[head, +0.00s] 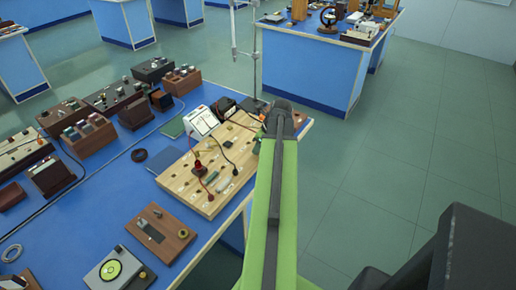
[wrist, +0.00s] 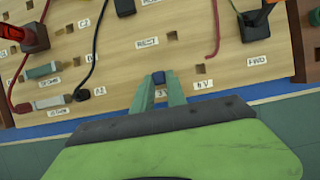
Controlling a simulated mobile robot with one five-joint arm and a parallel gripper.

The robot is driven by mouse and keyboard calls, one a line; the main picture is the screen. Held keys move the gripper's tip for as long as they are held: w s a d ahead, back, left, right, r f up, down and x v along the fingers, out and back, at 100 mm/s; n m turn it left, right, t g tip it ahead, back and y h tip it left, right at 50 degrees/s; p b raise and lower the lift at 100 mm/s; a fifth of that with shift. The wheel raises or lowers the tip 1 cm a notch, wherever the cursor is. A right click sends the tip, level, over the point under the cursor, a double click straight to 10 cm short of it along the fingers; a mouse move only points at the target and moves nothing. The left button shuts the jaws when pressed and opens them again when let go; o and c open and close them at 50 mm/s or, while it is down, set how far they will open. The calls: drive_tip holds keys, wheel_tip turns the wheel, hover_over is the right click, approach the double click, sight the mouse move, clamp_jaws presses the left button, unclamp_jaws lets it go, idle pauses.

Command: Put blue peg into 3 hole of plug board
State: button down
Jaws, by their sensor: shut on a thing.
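The blue peg (wrist: 158,77) shows as a small dark blue end between the fingertips of my gripper (wrist: 159,90) in the wrist view. My gripper is shut on it. The plug board (wrist: 120,72) is light wood with square holes and white labels. The peg is over the board's near edge, just beyond a label that reads 3. The 3 hole itself is hidden by the peg and fingers, so I cannot tell whether the peg is in it. In the head view my green arm reaches over the right side of the plug board (head: 178,180), and the peg is hidden.
A red plug (wrist: 12,32), black plugs (wrist: 254,26) and cables stand in the board near my gripper. A white meter (head: 201,122) stands behind the board. A brown wooden board (head: 160,233) lies in front on the blue bench. Open floor (head: 400,150) lies to the right.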

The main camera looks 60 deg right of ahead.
drive_tip(key=c, duration=1.3)
unclamp_jaws()
drive_tip(key=shift+o, duration=0.2)
drive_tip(key=p+v, duration=1.6)
drive_tip(key=v, duration=0.1)
drive_tip(key=shift+r, duration=0.3)
